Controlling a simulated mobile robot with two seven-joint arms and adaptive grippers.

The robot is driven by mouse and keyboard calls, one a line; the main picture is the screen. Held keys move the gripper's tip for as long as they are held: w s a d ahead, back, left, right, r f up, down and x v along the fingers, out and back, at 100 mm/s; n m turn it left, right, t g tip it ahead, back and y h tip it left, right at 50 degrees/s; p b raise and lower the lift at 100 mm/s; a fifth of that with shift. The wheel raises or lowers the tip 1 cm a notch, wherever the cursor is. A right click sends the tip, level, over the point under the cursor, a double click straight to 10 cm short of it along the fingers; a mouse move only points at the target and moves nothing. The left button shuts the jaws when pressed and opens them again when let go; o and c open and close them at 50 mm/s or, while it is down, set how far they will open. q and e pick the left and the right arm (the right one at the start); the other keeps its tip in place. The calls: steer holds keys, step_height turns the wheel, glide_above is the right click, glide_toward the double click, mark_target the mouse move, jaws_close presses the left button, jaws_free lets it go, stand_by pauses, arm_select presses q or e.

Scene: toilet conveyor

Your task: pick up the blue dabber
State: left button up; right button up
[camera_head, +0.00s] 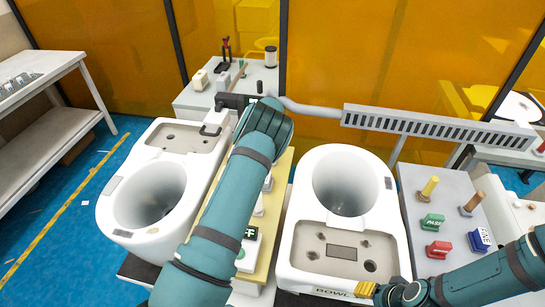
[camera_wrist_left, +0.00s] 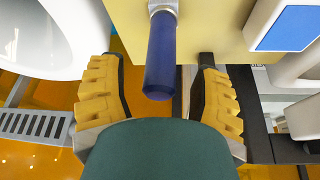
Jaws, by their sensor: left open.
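The blue dabber (camera_wrist_left: 160,60) shows in the left wrist view as a dark blue cylinder on a pale metal neck, in front of a cream panel. My left gripper (camera_wrist_left: 161,75) is open, its yellow-padded fingers on either side of the dabber. Gaps show on both sides, so I see no contact. In the head view my left arm reaches over the strip between the two toilets, and its wrist hides most of the gripper and the dabber. The yellow finger pads of my right gripper (camera_head: 366,289) show at the lower right; its opening is unclear.
White toilet bowls stand left (camera_head: 150,197) and right (camera_head: 345,180) of my left arm. A grey side table (camera_head: 415,182) at right holds coloured blocks and upright stamps. A slotted grey rail (camera_head: 430,124) runs behind. Orange panels close the back.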

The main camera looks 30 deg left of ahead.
arm_select(q)
steer(key=shift+x, duration=1.1)
jaws_close()
steer(key=shift+r, duration=0.15)
step_height(320, 180, up, 10)
steer(key=shift+f+b, duration=0.1)
steer(key=shift+b, duration=0.25)
